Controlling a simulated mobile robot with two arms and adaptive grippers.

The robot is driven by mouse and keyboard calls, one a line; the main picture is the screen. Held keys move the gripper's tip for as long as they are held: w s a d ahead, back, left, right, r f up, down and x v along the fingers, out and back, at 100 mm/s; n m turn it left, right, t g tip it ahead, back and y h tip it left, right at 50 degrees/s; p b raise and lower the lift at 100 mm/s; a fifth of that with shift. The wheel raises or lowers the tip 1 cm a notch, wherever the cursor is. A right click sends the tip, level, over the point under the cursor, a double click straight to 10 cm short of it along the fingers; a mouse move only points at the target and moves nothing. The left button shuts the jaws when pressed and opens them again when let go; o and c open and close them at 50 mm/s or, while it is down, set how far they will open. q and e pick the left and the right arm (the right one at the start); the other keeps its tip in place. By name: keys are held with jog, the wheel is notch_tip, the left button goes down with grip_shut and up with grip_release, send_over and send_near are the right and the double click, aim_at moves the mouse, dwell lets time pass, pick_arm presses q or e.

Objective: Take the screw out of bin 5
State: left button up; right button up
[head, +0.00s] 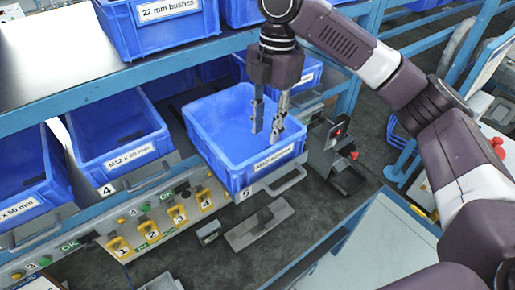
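Bin 5 (207,133) is a blue open-top bin in the middle of the head view, with a white label on its front wall and a number 5 plate (246,193) below it. My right gripper (267,132) reaches down from above over the bin, with its fingertips inside the bin's outline. Its two fingers are apart and nothing shows between them. I see no screw; the inside of the bin looks plain blue where it shows, and part of the floor is hidden by the fingers and front wall. My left gripper is not in view.
Another blue bin (100,129) stands to the left above a number 4 plate (107,190). Upper-shelf bins (158,32) stand behind. A dark fixture with a red knob (338,133) is close on the right. The dark bench top in front holds a grey metal fixture (258,228).

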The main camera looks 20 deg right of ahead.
jog(key=shift+s+d+f+p, duration=0.25)
jog(key=shift+f+p, duration=0.15)
jog(key=shift+f, duration=0.2)
jog(key=shift+s+d+f+p, duration=0.25)
jog(key=shift+f+p, duration=0.1)
jog(key=shift+f, duration=0.2)
jog(key=f, duration=0.1)
jog(key=f+p, duration=0.1)
jog(key=a+f+p, duration=0.1)
jog(key=shift+w+f, duration=0.25)
jog(key=shift+a+f, duration=0.1)
jog(key=shift+f, duration=0.2)
jog(key=shift+s+f, duration=0.1)
jog(key=shift+f, duration=0.05)
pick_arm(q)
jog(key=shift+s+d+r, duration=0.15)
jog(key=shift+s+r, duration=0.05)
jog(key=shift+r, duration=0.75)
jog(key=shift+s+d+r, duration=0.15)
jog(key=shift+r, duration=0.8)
pick_arm(e)
grip_shut()
